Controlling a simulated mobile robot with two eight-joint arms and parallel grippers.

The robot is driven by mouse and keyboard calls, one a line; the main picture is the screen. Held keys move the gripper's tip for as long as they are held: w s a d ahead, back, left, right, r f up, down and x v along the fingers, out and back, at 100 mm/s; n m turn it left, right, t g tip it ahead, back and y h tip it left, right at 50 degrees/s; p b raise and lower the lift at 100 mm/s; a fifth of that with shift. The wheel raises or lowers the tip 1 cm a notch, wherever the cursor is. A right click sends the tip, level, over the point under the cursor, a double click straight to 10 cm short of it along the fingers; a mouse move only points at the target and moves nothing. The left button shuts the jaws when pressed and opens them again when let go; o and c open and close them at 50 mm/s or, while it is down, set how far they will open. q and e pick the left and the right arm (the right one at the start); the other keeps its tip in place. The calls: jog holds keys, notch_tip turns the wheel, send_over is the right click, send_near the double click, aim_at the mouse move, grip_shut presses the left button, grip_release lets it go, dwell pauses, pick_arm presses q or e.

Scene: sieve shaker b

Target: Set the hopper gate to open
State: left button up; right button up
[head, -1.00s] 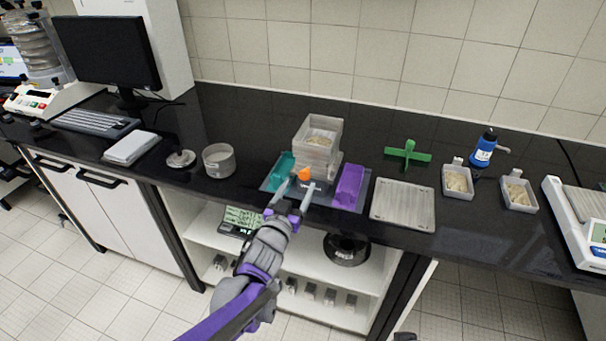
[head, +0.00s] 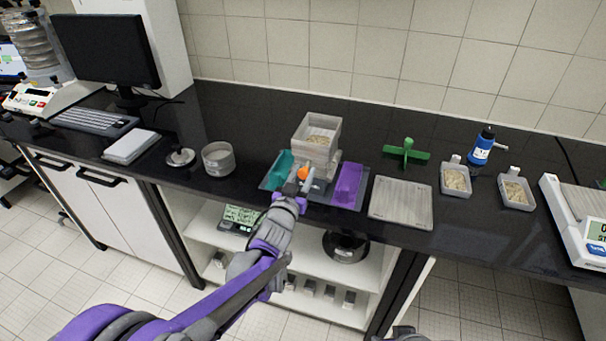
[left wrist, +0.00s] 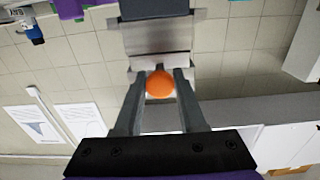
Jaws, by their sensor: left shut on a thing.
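The hopper (head: 316,152) is a pale grey square box with grainy material in its top, standing on the bench. An orange knob (head: 303,173), seemingly the gate's handle, is at its front lower side. My left gripper (head: 302,182) is at the hopper's front, shut on the orange knob. In the left wrist view the orange knob (left wrist: 160,84) sits between the two grey fingers, with the hopper's pale body behind it. The gate plate itself is hidden by the knob and fingers.
A teal tray (head: 280,166) is left of the hopper and a purple one (head: 348,185) right of it. A flat grey tray (head: 401,202), green cross-shaped piece (head: 407,153), blue bottle (head: 481,148) and round sieve (head: 218,159) are also on the bench. The bench's front edge is close.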

pick_arm(q)
grip_shut()
dwell(0.8)
jog(key=b+v, duration=0.2)
jog(key=v, duration=0.3)
jog(key=shift+s+a, duration=0.1)
jog(key=shift+s, duration=0.1)
jog(key=shift+w+f, duration=0.1)
jog(key=o, duration=0.5)
grip_release()
jog(key=o, duration=0.4)
jog(key=shift+s, duration=0.2)
jog(key=shift+w, duration=0.1)
